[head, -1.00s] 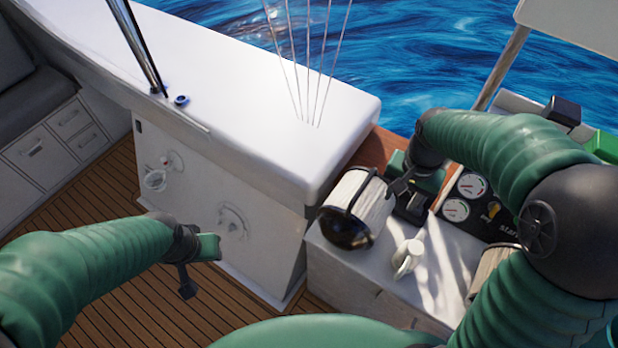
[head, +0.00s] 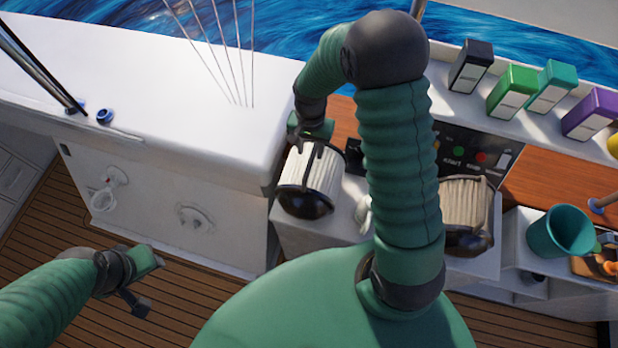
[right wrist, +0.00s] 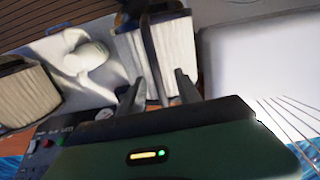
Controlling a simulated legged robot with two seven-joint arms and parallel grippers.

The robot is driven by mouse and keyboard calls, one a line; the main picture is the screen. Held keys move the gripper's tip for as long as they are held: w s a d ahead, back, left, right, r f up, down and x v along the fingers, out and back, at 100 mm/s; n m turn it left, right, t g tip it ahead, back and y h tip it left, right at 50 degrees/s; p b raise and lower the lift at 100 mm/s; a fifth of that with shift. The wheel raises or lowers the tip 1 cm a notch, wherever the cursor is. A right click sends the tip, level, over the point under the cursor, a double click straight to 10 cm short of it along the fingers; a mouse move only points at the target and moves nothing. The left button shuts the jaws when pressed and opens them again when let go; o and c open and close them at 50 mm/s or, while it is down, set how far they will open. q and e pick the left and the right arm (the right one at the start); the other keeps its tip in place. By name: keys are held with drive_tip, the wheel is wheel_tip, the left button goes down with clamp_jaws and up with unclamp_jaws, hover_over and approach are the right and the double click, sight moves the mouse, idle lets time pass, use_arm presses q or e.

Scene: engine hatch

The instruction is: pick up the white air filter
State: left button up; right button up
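The white air filter (head: 322,172), a pleated drum with a dark end cap and a black strap handle, lies on the white counter left of centre in the head view. It also shows in the right wrist view (right wrist: 176,50), upper centre. My right gripper (head: 311,146) is at the filter's far end. In the right wrist view my right gripper (right wrist: 159,80) is open, its two fingers apart on either side of the dark strap; contact cannot be told. My left gripper (head: 143,287) hangs over the deck, away from the filter; its finger opening is unclear.
A beige pleated filter (head: 466,192) sits right of my right arm. A white fitting (head: 363,212) stands between the filters. Gauges and a black panel (head: 470,150) are behind. Coloured cartons (head: 512,92) line the back; a teal bucket (head: 560,232) stands right. The white hatch block (head: 200,130) is left.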

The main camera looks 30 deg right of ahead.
sight(311, 157)
drive_tip(key=f, duration=0.2)
drive_tip(key=s+f+p, duration=0.1)
drive_tip(key=f, duration=0.1)
drive_tip(key=shift+p, duration=0.3)
drive_tip(key=shift+f, duration=0.15)
drive_tip(key=shift+c, duration=0.3)
drive_tip(key=shift+w+a, duration=0.15)
drive_tip(key=shift+a, duration=0.05)
drive_tip(key=c, duration=0.5)
clamp_jaws()
drive_tip(key=shift+d, duration=0.15)
